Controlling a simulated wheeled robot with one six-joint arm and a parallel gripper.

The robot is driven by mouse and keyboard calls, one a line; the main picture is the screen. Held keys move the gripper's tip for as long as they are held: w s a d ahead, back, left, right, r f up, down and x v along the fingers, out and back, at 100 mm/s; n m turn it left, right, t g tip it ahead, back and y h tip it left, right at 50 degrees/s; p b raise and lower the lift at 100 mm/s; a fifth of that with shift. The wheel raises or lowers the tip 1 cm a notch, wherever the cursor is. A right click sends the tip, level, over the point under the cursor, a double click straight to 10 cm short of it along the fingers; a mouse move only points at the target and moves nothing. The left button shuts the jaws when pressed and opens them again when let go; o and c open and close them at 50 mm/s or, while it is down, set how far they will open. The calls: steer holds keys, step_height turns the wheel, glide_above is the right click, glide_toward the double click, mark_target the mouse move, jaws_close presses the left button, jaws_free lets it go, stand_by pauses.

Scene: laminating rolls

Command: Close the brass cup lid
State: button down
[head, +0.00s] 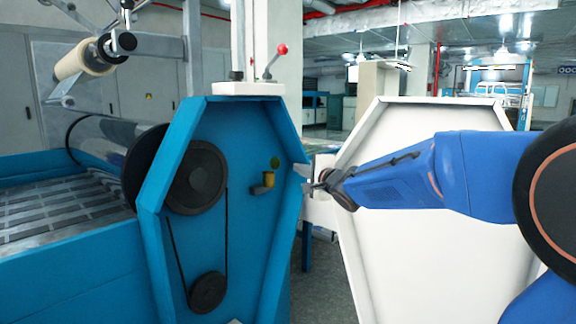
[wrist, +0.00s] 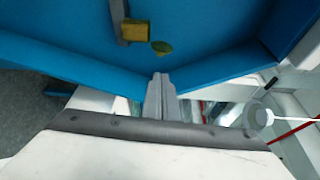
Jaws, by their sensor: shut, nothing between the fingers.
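The small brass cup (head: 268,180) sits on a grey mount on the inner face of the blue machine panel. Its round olive-green lid (head: 275,162) stands raised above the cup's mouth, so the cup is open. The wrist view also shows the cup (wrist: 136,31) with the lid (wrist: 161,47) tilted up beside it. My gripper (head: 306,187) is to the right of the cup, by the panel's right rim, apart from cup and lid. In the wrist view my gripper's fingers (wrist: 160,80) are together and empty, pointing towards the lid.
Black pulleys (head: 195,177) and a belt are left of the cup. A red-knobbed lever (head: 274,63) stands on top. A white panel (head: 400,250) is behind my arm.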

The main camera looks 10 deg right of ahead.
mark_target(278, 161)
steer(key=x, duration=1)
steer(key=shift+a, duration=0.15)
